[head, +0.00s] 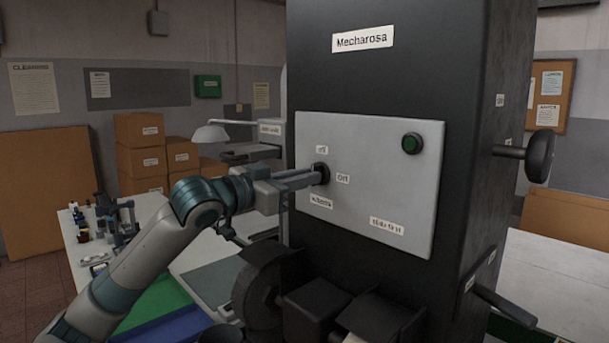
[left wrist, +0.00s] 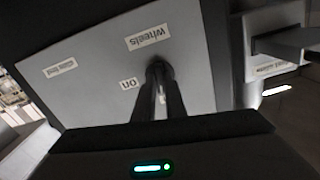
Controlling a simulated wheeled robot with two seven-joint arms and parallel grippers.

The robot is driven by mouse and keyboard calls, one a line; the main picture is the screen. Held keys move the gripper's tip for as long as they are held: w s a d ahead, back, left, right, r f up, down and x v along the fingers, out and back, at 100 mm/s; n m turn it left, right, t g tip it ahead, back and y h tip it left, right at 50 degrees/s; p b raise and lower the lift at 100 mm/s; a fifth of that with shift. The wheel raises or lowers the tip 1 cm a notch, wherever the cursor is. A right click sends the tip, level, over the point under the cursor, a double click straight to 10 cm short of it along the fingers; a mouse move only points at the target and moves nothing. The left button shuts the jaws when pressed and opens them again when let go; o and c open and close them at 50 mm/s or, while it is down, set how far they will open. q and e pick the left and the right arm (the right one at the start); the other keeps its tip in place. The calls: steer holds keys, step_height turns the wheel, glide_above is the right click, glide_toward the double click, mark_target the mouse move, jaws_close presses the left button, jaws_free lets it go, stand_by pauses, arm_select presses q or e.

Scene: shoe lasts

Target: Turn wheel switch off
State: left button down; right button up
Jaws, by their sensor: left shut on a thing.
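The wheel switch (head: 321,173) is a small black knob on the grey panel (head: 375,205) of the black machine. Labels "off" above it, "On" to its right and "wheels" below it surround the knob. My left gripper (head: 318,174) reaches in from the left, its fingers shut on the knob. The left wrist view shows the fingers (left wrist: 158,85) meeting at the dark switch (left wrist: 158,70), with the "wheels" and "On" labels close by. The fingers partly hide the knob, so its exact pointing direction is hard to tell. My right gripper is not in view.
A black handle knob (head: 539,156) sticks out from the machine's right side. A dark grinding wheel (head: 257,292) lies below the panel. A white table (head: 150,215) with small items and stacked cardboard boxes (head: 140,160) stand left.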

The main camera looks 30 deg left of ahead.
arm_select(q)
steer(key=shift+f+n, duration=0.1)
steer(key=shift+n, duration=0.9)
steer(key=c, duration=1.8)
jaws_free()
steer(key=shift+s, duration=0.1)
steer(key=b+v, duration=0.9)
steer(key=v, duration=0.8)
steer(key=shift+s+a, duration=0.1)
steer(key=shift+a, duration=0.05)
